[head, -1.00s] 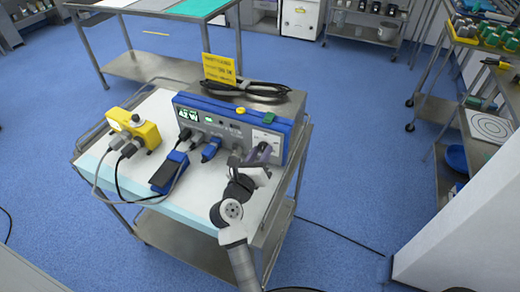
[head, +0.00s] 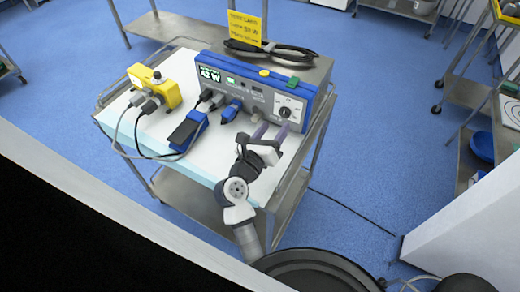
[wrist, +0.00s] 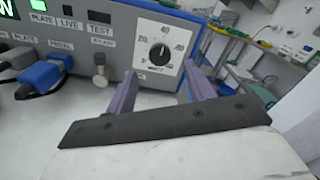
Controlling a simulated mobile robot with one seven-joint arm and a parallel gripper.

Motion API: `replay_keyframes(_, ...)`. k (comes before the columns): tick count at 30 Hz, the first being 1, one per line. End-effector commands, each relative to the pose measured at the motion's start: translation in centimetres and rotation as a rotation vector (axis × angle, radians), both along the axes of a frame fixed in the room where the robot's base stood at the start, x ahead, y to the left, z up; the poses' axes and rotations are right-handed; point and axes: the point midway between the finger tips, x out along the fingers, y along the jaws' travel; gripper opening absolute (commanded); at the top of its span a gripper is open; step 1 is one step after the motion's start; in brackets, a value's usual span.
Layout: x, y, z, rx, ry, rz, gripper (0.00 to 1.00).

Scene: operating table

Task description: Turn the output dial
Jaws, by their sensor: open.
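The output dial (wrist: 160,55) is a black round knob with a white pointer on a white scale plate, at the right end of the unit's front panel. It also shows in the head view (head: 286,112). The blue-edged power unit (head: 250,94) has a lit green display (head: 210,74) reading 42 W. My gripper (head: 270,131) is open and empty in front of the dial, apart from it. In the wrist view its two purple fingers (wrist: 155,92) stand spread, below and to either side of the dial.
The unit stands on a steel cart (head: 168,185). A blue foot pedal (head: 186,131), a yellow box (head: 154,86) and cables lie to the left. Shelving stands at the right.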

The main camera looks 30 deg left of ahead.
Motion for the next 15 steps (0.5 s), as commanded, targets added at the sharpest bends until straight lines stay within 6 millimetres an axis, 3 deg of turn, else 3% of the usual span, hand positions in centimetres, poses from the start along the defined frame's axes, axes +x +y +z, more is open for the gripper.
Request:
replay_keyframes(6, -5.0, 0.2, -0.4, 0.0, 0.001, 0.002, 0.54)
replay_keyframes(15, -8.5, 0.3, -0.1, 0.0, 0.0, 0.0, 0.54)
